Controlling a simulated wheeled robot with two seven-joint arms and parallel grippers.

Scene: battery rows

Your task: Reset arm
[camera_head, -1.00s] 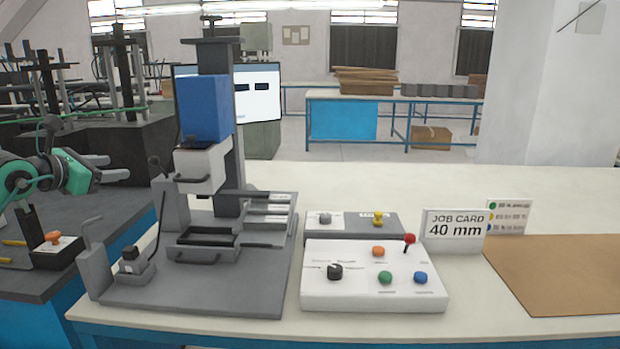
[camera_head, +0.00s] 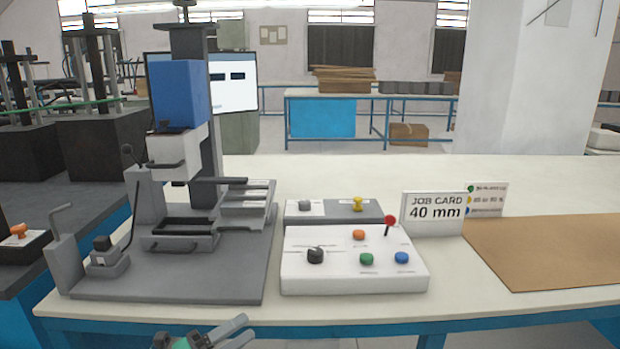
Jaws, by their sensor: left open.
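My left gripper (camera_head: 236,333) shows at the bottom edge, in front of the table's front edge and below the tabletop in the picture. Its two grey fingers are apart and nothing is between them. Only the fingers and a bit of the green wrist show; the rest of the arm is out of frame. My right gripper is not in view.
A grey press with a blue head (camera_head: 181,95) stands on the cream table (camera_head: 340,312). Right of it are a white control box (camera_head: 340,277) with knobs, a job card reading 40 mm (camera_head: 433,213) and a brown mat (camera_head: 550,250). A dark bench (camera_head: 60,190) stands at left.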

